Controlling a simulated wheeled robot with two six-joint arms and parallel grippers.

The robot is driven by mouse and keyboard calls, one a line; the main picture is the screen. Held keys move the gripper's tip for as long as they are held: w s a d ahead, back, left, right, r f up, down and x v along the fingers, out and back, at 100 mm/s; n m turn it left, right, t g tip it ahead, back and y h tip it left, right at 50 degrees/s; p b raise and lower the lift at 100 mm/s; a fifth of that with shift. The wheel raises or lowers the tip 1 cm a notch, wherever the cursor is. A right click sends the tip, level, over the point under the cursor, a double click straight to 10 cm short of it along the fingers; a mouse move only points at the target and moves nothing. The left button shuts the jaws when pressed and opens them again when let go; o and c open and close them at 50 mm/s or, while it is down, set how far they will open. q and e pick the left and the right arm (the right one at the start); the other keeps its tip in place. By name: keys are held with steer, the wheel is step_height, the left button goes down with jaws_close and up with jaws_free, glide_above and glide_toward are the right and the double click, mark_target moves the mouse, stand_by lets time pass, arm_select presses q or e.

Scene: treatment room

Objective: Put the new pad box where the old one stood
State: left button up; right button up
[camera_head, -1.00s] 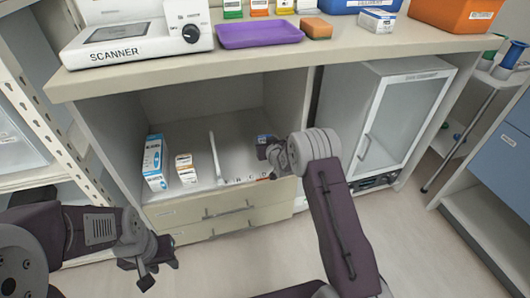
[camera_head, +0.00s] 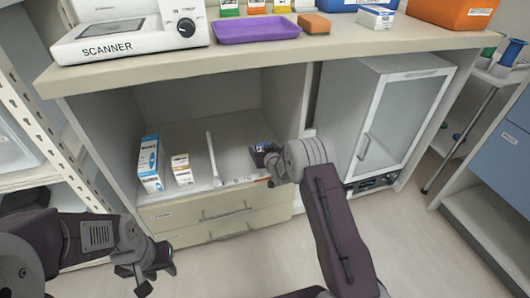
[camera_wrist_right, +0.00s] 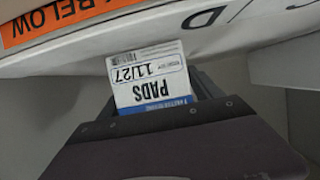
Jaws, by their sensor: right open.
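A small white-and-blue box marked PADS 11/27 (camera_wrist_right: 152,82) shows in the right wrist view, its print upside down. It also shows in the head view (camera_head: 264,147), at the right of the open cabinet shelf. My right gripper (camera_head: 266,160) is open at this box. In the right wrist view its dark fingers are beside the box, which partly hides behind the gripper body; I cannot tell whether they touch it. My left gripper (camera_head: 146,268) hangs low in front of the drawers, away from the boxes; its jaw opening is unclear.
A tall blue-and-white box (camera_head: 150,164) and a smaller yellow-and-white box (camera_head: 182,169) stand left of a white divider (camera_head: 213,160). A glass-door cabinet (camera_head: 400,120) stands right.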

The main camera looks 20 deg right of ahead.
steer(key=p+v, duration=0.1)
steer(key=v, duration=0.1)
steer(key=p+v, duration=0.2)
steer(key=v, duration=0.1)
steer(key=shift+r, duration=0.35)
steer(key=b+v, duration=0.1)
steer(key=v, duration=0.2)
steer(key=b+v, duration=0.1)
steer(key=v, duration=0.1)
steer(key=shift+s+f+b, duration=0.3)
steer(key=shift+b, duration=0.05)
steer(key=shift+s+r, duration=0.3)
steer(key=shift+s, duration=0.25)
steer(key=shift+s+r, duration=0.15)
steer(key=s+a+f+g, duration=0.1)
steer(key=s+g, duration=1.1)
steer(key=s, duration=1.7)
steer(key=shift+s+a+f+m, duration=0.2)
steer(key=shift+s+m, duration=0.1)
steer(key=shift+s, duration=0.05)
